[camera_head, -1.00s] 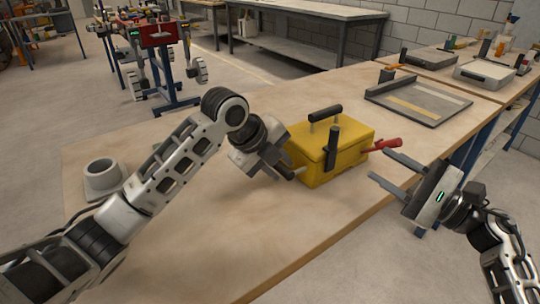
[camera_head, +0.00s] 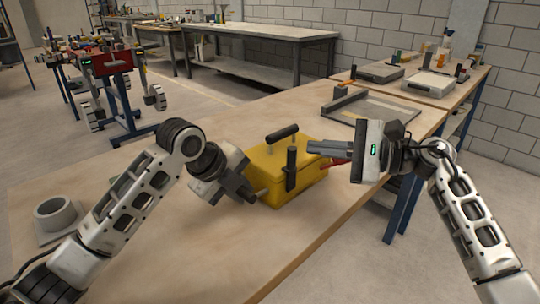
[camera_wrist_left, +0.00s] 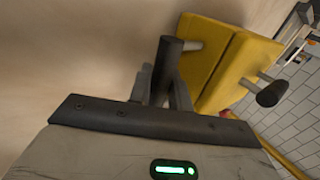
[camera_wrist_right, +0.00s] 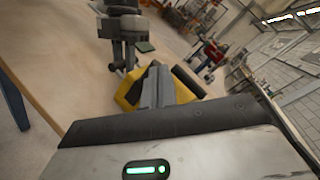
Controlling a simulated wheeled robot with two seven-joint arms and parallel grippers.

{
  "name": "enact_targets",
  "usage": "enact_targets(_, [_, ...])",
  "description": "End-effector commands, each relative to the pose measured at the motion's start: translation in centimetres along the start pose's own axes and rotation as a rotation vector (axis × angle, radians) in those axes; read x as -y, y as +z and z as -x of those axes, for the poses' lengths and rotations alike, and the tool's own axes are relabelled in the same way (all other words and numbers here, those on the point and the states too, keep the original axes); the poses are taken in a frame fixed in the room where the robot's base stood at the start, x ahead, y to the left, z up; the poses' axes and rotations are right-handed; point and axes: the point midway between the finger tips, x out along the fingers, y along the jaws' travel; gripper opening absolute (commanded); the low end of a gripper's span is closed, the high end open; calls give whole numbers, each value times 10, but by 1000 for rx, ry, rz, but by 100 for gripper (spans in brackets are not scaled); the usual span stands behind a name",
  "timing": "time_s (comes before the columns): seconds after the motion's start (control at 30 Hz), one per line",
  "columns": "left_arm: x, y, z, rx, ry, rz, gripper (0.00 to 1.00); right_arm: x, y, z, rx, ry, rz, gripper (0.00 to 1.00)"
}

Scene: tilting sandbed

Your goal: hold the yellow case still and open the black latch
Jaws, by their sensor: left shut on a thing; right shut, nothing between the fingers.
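The yellow case (camera_head: 305,190) stands on the wooden table. It has a black top handle (camera_head: 281,134) and an upright black latch (camera_head: 291,170) on its near side. My left gripper (camera_head: 254,194) is at the case's left side; in the left wrist view it is shut on a black side handle (camera_wrist_left: 168,62) joined to the case by a pale post. My right gripper (camera_head: 309,148) is shut and empty, its fingertips pointing left just right of the latch's upper end. Whether they touch it is unclear. In the right wrist view the fingers (camera_wrist_right: 155,88) overlap the case.
A red-handled part (camera_head: 335,162) at the case's right is partly hidden by my right gripper. A grey ring-shaped block (camera_head: 57,217) stands at the table's left. A flat grey tray (camera_head: 375,116) lies behind the case. The table's front middle is clear.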

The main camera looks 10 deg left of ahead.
Motion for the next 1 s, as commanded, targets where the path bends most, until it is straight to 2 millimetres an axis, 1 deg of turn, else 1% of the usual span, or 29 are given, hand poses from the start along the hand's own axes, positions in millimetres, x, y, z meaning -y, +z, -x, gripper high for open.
enact_targets(0.03, [0, 0, 0, 0, 0, 0, 0, 17, 8, -7, -33, 62, 22, 0])
enact_targets(0.1, [0, 0, 0, 1, 0, 0, 0, 34, 13, -14, -99, 149, 34, 0])
enact_targets(0.2, [0, 0, 0, 1, -1, 0, 0, 55, 25, -24, -211, 275, 66, 0])
enact_targets(0.27, [0, 0, 0, 1, -1, 1, 0, 63, 35, -34, -284, 364, 108, 0])
enact_targets(0.3, [0, 0, 0, 1, -1, 0, 0, 65, 43, -43, -333, 436, 154, 0])
enact_targets(0.37, [0, 0, 0, 1, -1, 0, 0, 59, 58, -62, -404, 572, 262, 0])
enact_targets(0.4, [0, 0, 0, 1, -1, 0, 0, 50, 66, -75, -447, 678, 356, 0])
enact_targets(0.43, [0, 0, 0, 1, -1, 0, 0, 43, 72, -83, -474, 755, 428, 0])
enact_targets(0.5, [0, 0, 0, 1, -1, 0, 0, 26, 82, -98, -530, 936, 598, 0])
enact_targets(0.57, [0, 0, 0, 1, -1, 1, 0, 13, 90, -106, -577, 1088, 741, 0])
enact_targets(0.6, [0, 0, 0, 1, -2, 1, 0, 8, 93, -109, -610, 1183, 829, 0])
enact_targets(0.67, [0, 0, 0, 1, -2, 1, 0, 2, 98, -111, -660, 1315, 945, 0])
enact_targets(0.7, [0, 1, 0, 1, -2, 1, 0, 0, 101, -111, -695, 1394, 1010, 0])
enact_targets(0.8, [0, 1, 0, 1, -2, 1, 0, 0, 107, -108, -772, 1555, 1134, 0])
enact_targets(0.9, [1, 1, 1, 2, -2, 1, 0, 2, 111, -105, -830, 1661, 1205, 0])
enact_targets(1.0, [1, 1, 1, 2, -2, 1, 0, 4, 113, -103, -859, 1714, 1238, 0])
